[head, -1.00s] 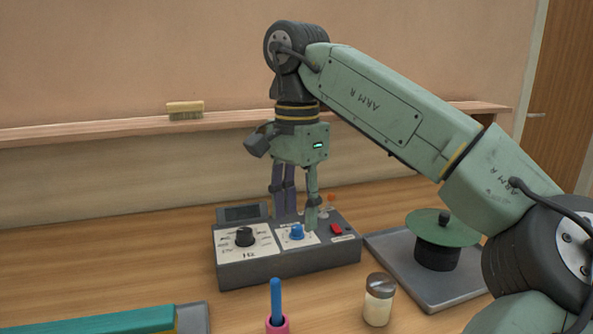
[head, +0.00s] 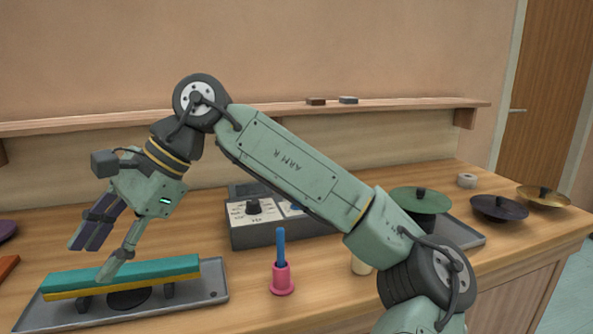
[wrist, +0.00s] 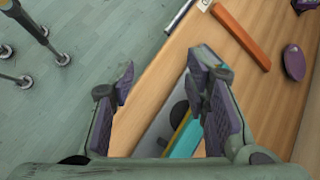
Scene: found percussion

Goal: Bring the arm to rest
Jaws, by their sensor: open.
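My gripper (head: 98,248) is open and empty in the head view, above the teal and yellow bar at the left. It is tilted down and to the left. In the wrist view my gripper (wrist: 165,98) shows its two purple-padded fingers spread apart. The table edge, the floor and part of the teal bar (wrist: 187,140) show between and below them. My arm reaches across the table from the lower right, in front of the grey control box (head: 275,236), and hides part of it.
The teal bar rests over a grey tray (head: 212,284). A pink holder (head: 282,279) with a blue stick stands at the front middle. A green disc (head: 415,201), a dark disc (head: 498,208) and a brass disc (head: 543,198) are at the right. An orange bar (wrist: 240,35) lies at the left.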

